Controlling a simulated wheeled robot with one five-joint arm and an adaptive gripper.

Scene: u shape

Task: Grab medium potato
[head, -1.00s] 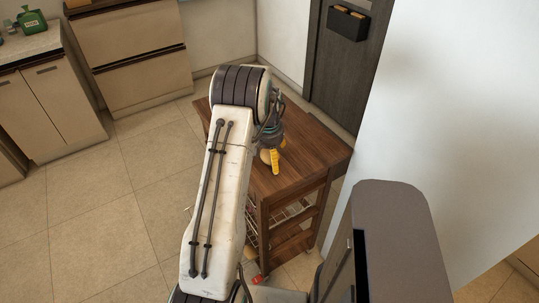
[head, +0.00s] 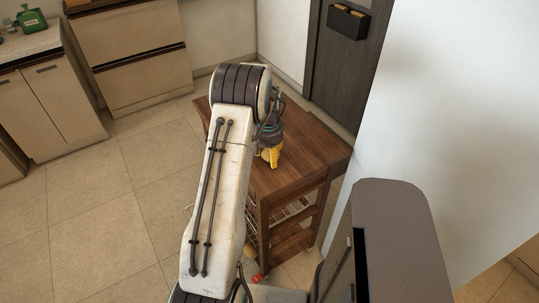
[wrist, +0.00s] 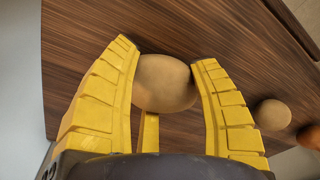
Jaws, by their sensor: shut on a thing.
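A tan potato (wrist: 165,82) lies between the two yellow fingers of my gripper (wrist: 166,72) in the wrist view, over the wooden top. My gripper is shut on it, with a finger against each side. In the head view my gripper (head: 271,157) is at the wooden cart's top, partly behind my arm, and little of the potato shows there. A second, smaller-looking tan potato (wrist: 273,114) lies to the right in the wrist view, apart from my gripper.
The wooden cart (head: 315,150) has open lower shelves. An orange-brown round item (wrist: 309,136) sits at the right edge of the wrist view. A dark door (head: 335,60) and white wall (head: 430,100) stand behind and right. Tiled floor is clear at left.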

